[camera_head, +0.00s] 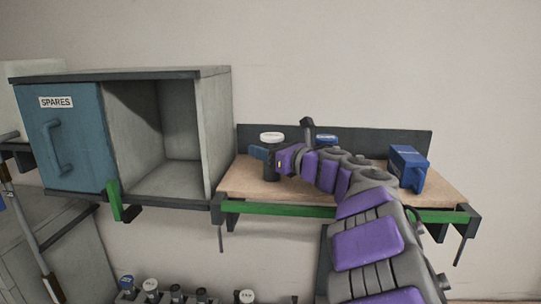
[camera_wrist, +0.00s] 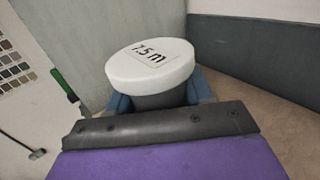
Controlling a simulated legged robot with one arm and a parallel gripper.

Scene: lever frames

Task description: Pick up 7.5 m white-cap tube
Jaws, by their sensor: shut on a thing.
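The tube has a white cap (camera_wrist: 152,64) marked "7.5 m" in the wrist view, with a dark body (camera_wrist: 160,99) below it. In the head view the white cap (camera_head: 272,137) shows at the left part of the wooden shelf (camera_head: 238,182), with its dark body under it. My gripper (camera_head: 263,154) reaches in from the right and is shut on the tube below its cap. Blue finger parts (camera_wrist: 200,88) show on both sides of the tube in the wrist view. The tube looks upright. I cannot tell whether its base touches the shelf.
A blue object (camera_head: 408,168) stands at the shelf's right end, and another blue-topped item (camera_head: 326,139) is behind my arm. A grey cabinet (camera_head: 205,130) with a blue "SPARES" door (camera_head: 75,145) stands left, its right compartment open and empty. Several capped tubes (camera_head: 176,292) are below.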

